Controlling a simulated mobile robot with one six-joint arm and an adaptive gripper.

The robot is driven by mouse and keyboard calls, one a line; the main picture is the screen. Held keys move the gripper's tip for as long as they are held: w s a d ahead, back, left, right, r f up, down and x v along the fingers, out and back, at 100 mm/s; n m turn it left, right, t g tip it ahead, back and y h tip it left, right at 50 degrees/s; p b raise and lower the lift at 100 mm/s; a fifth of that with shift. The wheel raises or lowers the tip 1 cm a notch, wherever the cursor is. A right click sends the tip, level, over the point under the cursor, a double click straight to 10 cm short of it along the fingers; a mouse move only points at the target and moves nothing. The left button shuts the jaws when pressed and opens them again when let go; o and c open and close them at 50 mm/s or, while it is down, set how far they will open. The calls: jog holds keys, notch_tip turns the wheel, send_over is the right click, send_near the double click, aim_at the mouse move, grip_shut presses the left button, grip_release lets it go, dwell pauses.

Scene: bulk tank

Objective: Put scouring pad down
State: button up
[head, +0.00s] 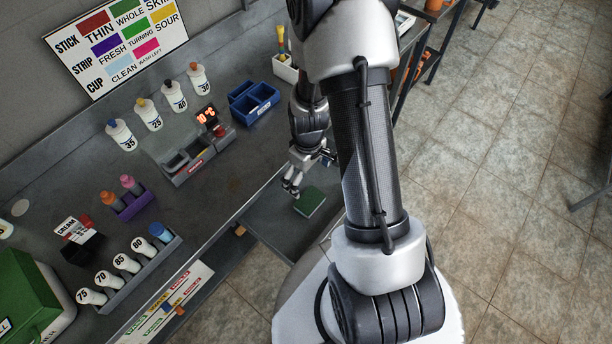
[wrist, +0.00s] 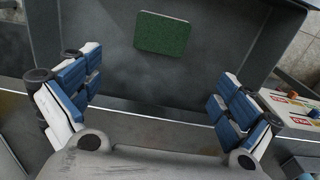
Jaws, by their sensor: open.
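The scouring pad is a green rectangle (head: 309,201) lying flat on a dark grey surface, just below and right of my gripper in the head view. In the wrist view the pad (wrist: 162,34) lies on the dark tray-like surface (wrist: 205,65), ahead of the fingers and apart from them. My gripper (head: 293,186) is open and empty. In the wrist view its two blue-padded fingers (wrist: 158,92) are spread wide, with nothing between them.
A blue divided bin (head: 254,103) and a display unit with small wells (head: 197,152) stand on the counter. Several white bottles (head: 121,134) line the back. A rack of numbered bottles (head: 127,268) stands near the counter's front edge.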

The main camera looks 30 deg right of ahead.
notch_tip(320, 180, up, 12)
jog(key=w+a+t, duration=0.1)
jog(key=a, duration=0.1)
jog(key=s+a+r+m+t, duration=0.1)
jog(key=s+a+r+m, duration=0.1)
jog(key=s+a+r, duration=0.2)
jog(key=s+a+r+m+t, duration=0.2)
jog(key=s+a+r, duration=0.2)
jog(key=s+r, duration=0.7)
notch_tip(320, 180, up, 6)
jog(key=shift+s+a+r+t, duration=0.1)
jog(key=shift+s+a+t, duration=0.05)
jog(key=shift+s+t, duration=0.15)
jog(key=shift+f+b, duration=0.8)
jog(key=shift+o, duration=0.2)
